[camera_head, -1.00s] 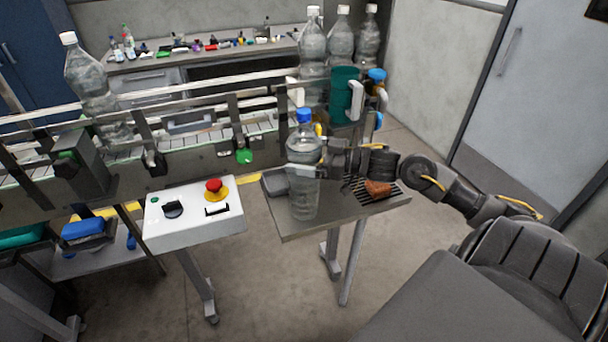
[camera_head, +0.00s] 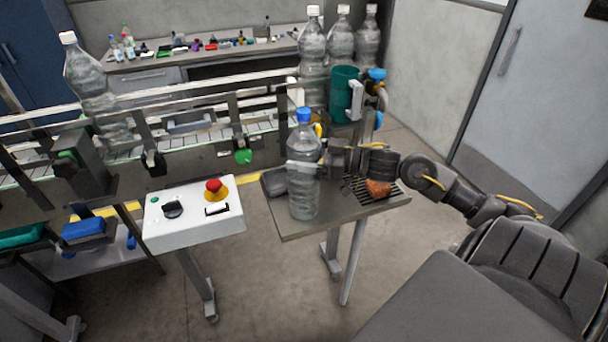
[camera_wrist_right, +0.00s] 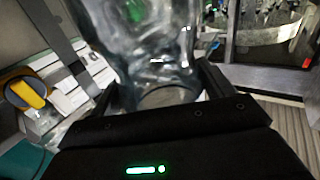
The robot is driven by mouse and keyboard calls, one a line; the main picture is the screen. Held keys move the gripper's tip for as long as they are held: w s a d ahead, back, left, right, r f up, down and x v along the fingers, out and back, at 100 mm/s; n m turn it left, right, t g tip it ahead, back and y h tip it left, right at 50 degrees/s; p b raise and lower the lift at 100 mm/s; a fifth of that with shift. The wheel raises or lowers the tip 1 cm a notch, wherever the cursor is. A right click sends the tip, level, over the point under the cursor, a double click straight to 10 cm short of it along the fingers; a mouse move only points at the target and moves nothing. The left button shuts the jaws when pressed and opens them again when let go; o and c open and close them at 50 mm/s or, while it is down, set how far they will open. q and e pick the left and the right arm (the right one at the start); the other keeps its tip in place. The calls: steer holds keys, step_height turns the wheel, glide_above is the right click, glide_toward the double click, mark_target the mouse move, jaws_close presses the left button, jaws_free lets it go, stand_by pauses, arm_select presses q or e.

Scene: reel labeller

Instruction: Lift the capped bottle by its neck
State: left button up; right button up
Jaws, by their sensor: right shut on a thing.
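The clear bottle with a blue cap (camera_head: 303,196) stands upright at the left side of the small grey table (camera_head: 335,217). My right gripper (camera_head: 304,165) comes in from the right and is shut on the bottle's body, below the neck and cap. In the right wrist view the clear bottle (camera_wrist_right: 150,50) fills the space between the dark fingers (camera_wrist_right: 160,98). The cap is not clear there. I cannot tell whether the base touches the table. My left gripper is out of view.
An orange-brown object (camera_head: 378,188) lies on the table's slatted grid under my right arm. A dark grey object (camera_head: 275,183) is left of the bottle. A white control box (camera_head: 193,215) with a red button stands left. The conveyor (camera_head: 190,145), a teal cup (camera_head: 343,94) and white-capped bottles (camera_head: 341,42) are behind.

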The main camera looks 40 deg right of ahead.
steer(key=shift+r, duration=0.3)
